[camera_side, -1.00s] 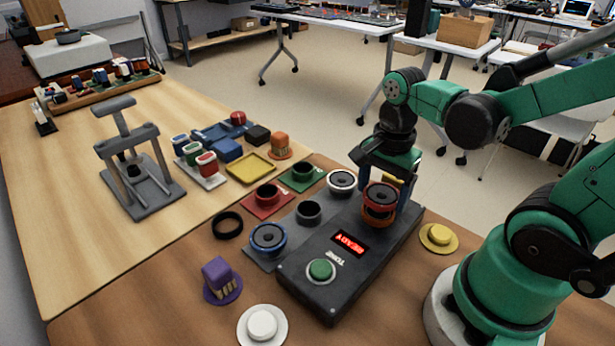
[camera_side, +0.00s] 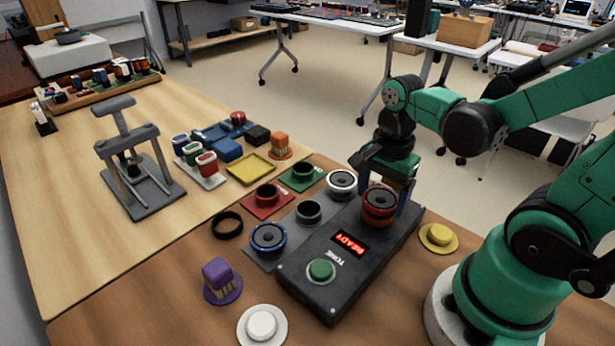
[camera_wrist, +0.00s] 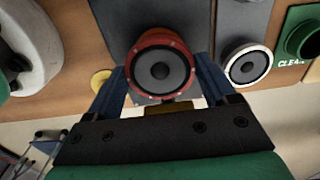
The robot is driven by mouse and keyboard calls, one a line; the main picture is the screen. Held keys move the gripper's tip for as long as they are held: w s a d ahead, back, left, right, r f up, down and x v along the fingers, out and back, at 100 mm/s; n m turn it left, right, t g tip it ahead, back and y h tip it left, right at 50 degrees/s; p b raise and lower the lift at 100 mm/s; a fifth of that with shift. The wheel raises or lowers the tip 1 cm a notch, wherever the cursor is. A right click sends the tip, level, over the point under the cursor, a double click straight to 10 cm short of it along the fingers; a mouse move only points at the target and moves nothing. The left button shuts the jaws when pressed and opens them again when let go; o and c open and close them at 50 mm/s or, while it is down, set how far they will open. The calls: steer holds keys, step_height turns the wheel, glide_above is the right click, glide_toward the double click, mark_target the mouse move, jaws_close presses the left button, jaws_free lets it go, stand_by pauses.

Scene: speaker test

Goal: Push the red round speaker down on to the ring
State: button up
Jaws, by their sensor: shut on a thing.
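The red round speaker (camera_side: 379,197), with a dark cone, sits upright between the blue fingers of my gripper (camera_side: 384,196) at the far end of the dark test box (camera_side: 335,277). An orange-red ring (camera_side: 377,219) shows directly beneath it, with little or no visible gap; I cannot tell whether it is fully seated. In the wrist view the speaker's red rim (camera_wrist: 162,35) faces me between the two fingers of my gripper (camera_wrist: 163,75), which is shut on it.
The box's display (camera_side: 348,243) reads READY, beside a green TONE button (camera_side: 321,270). A white-rimmed speaker (camera_side: 342,182), a blue-rimmed speaker (camera_side: 268,238) and an empty dark holder (camera_side: 308,211) stand left of the box. A yellow button (camera_side: 438,236) lies to its right.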

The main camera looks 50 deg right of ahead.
steer(key=shift+f, duration=0.7)
stand_by(0.7)
steer(key=o, duration=1)
steer(key=shift+o, duration=0.2)
steer(key=shift+r, duration=0.1)
steer(key=shift+r, duration=3.65)
